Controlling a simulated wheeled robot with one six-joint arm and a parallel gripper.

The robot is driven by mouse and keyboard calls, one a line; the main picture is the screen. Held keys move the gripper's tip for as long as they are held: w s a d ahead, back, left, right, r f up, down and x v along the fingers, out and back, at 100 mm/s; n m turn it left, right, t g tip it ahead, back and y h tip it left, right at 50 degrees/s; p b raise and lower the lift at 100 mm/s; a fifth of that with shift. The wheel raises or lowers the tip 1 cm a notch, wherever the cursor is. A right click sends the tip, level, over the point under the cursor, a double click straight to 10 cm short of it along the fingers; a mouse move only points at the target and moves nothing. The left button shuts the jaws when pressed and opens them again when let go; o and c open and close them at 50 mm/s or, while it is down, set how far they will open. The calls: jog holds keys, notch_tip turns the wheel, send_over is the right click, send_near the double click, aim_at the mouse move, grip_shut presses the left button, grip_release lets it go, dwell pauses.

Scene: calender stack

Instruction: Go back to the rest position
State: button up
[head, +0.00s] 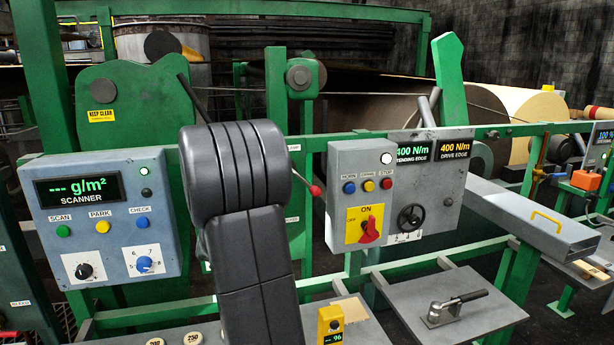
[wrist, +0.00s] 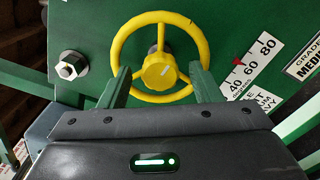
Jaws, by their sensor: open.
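My gripper (wrist: 160,70) shows in the wrist view with its two green fingers apart and nothing held between them. Beyond the fingers is a yellow handwheel (wrist: 159,76) on a green panel; the fingers overlap its lower left and lower right in the picture. I cannot tell whether they touch it. In the head view my dark grey arm stands folded in the middle, and my gripper cannot be seen there.
A scanner box (head: 105,220) stands left of my arm. A control box with a red-and-yellow switch (head: 365,224) stands to its right. Green rails (head: 470,133) cross behind. A metal plate with a clamp (head: 455,308) is at the front right. A degree scale (wrist: 250,70) sits beside the handwheel.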

jog(key=m+b, duration=0.2)
jog(key=m, duration=0.9)
jog(key=shift+f+m+b, duration=0.1)
jog(key=shift+m+b, duration=0.2)
jog(key=shift+b, duration=0.1)
